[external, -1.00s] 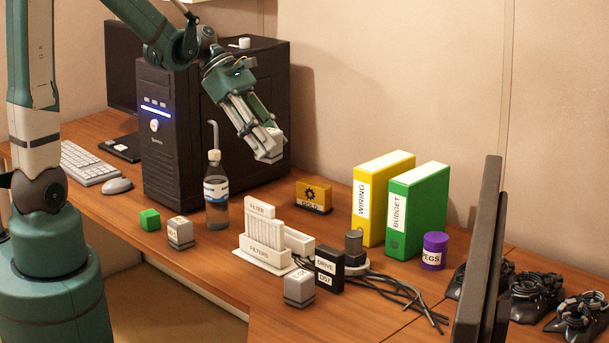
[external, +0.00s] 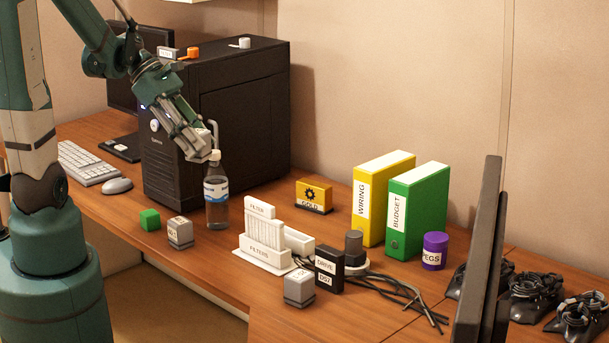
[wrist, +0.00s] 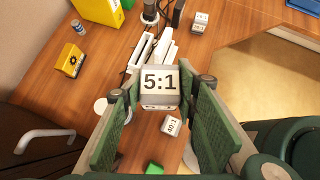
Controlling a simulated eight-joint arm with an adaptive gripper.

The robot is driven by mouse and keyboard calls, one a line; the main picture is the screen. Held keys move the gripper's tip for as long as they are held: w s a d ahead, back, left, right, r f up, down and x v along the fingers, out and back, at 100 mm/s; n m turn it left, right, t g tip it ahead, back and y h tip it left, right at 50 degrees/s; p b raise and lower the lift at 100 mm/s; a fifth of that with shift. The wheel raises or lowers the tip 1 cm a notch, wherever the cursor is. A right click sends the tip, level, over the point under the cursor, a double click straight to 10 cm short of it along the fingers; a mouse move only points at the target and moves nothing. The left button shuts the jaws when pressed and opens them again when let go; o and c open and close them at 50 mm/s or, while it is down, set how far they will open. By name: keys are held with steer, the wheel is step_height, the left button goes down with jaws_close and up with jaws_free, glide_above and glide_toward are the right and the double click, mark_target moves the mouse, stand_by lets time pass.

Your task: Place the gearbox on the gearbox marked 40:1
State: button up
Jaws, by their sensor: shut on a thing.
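In the wrist view the held gearbox (wrist: 159,85) reads 5:1 and sits between the green fingers. The gearbox marked 40:1 (wrist: 171,125) lies below it on the desk, seen between the fingers. In the external view it appears to be the small block (external: 180,233) beside the green cube, its label hard to read there. Another gearbox (external: 299,289) stands near the desk's front edge.
White filter holder (external: 263,258), drive box (external: 329,269) and cables are right. The computer tower (external: 240,120) stands behind.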

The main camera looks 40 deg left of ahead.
glide_above(180, 220)
steer(key=shift+n+t, duration=0.3)
steer(key=shift+f, duration=2.65)
steer(key=shift+f, duration=0.1)
steer(key=shift+f+b, duration=1)
steer(key=shift+f, duration=1.85)
steer(key=shift+f, duration=0.15)
steer(key=shift+f+b, duration=0.85)
steer(key=shift+f, duration=1.1)
steer(key=shift+f, duration=0.1)
